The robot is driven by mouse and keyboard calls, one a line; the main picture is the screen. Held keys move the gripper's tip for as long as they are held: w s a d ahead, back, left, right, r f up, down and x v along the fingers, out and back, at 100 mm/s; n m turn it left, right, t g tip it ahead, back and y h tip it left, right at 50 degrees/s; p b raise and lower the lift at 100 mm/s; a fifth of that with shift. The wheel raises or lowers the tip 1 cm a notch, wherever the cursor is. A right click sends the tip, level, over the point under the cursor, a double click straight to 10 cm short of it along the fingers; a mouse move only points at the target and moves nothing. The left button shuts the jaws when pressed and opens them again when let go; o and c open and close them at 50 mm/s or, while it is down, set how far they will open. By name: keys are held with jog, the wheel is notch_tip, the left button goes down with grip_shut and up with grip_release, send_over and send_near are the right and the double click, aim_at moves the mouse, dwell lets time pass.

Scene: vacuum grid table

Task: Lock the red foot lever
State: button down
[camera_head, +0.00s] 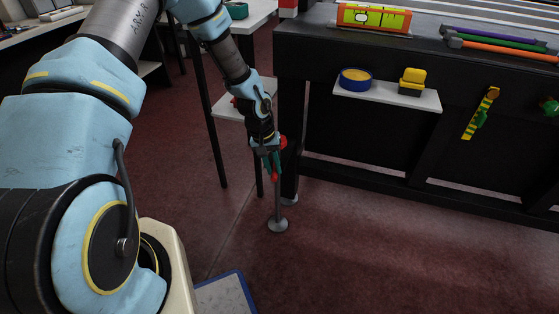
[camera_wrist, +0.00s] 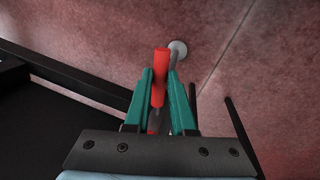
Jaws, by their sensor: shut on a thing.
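The red foot lever (camera_wrist: 161,60) shows in the wrist view as a red bar between the two teal fingers of my gripper (camera_wrist: 162,76). My gripper is shut on it, and its end sticks out past the fingertips. In the head view, my gripper (camera_head: 273,162) is low beside the table's left end, and a red part of the lever (camera_head: 275,177) shows just below the fingers. A grey foot post with a round base (camera_head: 278,225) stands on the floor under it. The lever's joint is hidden by my gripper.
The dark grid table (camera_head: 320,55) fills the right side, with a white shelf (camera_head: 400,97) holding a blue-and-yellow roll and a yellow item. A small side table (camera_head: 245,100) stands behind my arm. The red floor in front is clear.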

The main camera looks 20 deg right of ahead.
jog(key=shift+w+a+m+g+p, duration=0.15)
jog(key=shift+w+a+m+p, duration=0.2)
jog(key=shift+m, duration=0.3)
jog(key=shift+w+a+m+g+p, duration=0.2)
jog(key=shift+a+m+p, duration=0.1)
jog(key=shift+m, duration=0.35)
jog(key=shift+w, duration=0.1)
jog(key=c, duration=0.8)
grip_release()
jog(key=shift+o, duration=0.2)
jog(key=p+v, duration=0.1)
jog(key=v, duration=1)
jog(key=shift+d, duration=0.15)
